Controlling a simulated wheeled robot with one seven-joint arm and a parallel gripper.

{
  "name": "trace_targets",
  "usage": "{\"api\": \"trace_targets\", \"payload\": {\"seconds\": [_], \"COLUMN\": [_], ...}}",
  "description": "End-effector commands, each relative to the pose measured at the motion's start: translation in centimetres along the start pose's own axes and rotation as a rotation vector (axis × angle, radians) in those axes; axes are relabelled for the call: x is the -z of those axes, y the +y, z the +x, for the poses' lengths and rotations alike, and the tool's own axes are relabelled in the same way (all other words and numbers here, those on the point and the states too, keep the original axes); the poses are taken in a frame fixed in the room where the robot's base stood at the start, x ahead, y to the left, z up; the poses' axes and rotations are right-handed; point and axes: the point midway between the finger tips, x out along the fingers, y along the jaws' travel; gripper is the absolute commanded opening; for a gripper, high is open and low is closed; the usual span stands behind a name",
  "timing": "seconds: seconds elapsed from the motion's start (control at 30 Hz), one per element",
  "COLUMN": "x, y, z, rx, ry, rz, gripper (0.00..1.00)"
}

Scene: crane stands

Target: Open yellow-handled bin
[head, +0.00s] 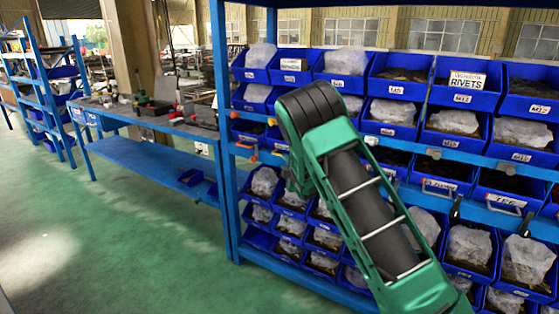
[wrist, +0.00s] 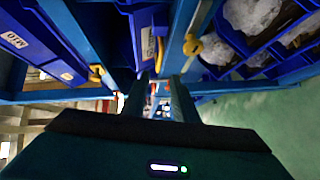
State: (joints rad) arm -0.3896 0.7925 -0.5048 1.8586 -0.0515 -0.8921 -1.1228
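In the wrist view a round yellow handle (wrist: 193,45) is on a blue front at upper right. A yellow-orange handle (wrist: 97,70) is at left, and a yellow strip (wrist: 160,52) shows between them. I cannot tell which belongs to the yellow-handled bin. My gripper (wrist: 160,82) has its two dark fingers apart, with nothing seen between them. It points at the rack, and the handles appear apart from its fingers. In the head view my green arm hides the gripper's fingers. Small orange handles (head: 272,121) show on the rack's left side.
The blue rack (head: 229,180) holds rows of blue bins (head: 395,88) with bagged parts. A blue workbench (head: 150,155) stands at left. The green floor (head: 120,230) before it is clear.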

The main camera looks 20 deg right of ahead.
Motion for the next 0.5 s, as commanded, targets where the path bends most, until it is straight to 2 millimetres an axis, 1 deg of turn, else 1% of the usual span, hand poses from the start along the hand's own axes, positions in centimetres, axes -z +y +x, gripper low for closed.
{"api": "trace_targets", "payload": {"seconds": [0.3,0.5], "x": [-0.1,-0.1], "y": [0.0,0.0], "z": [5.6,8.2], "rx": [0.0,0.0], "ry": [-0.001,-0.001], "rz": [0.001,0.001], "gripper": [0.26,0.26]}}
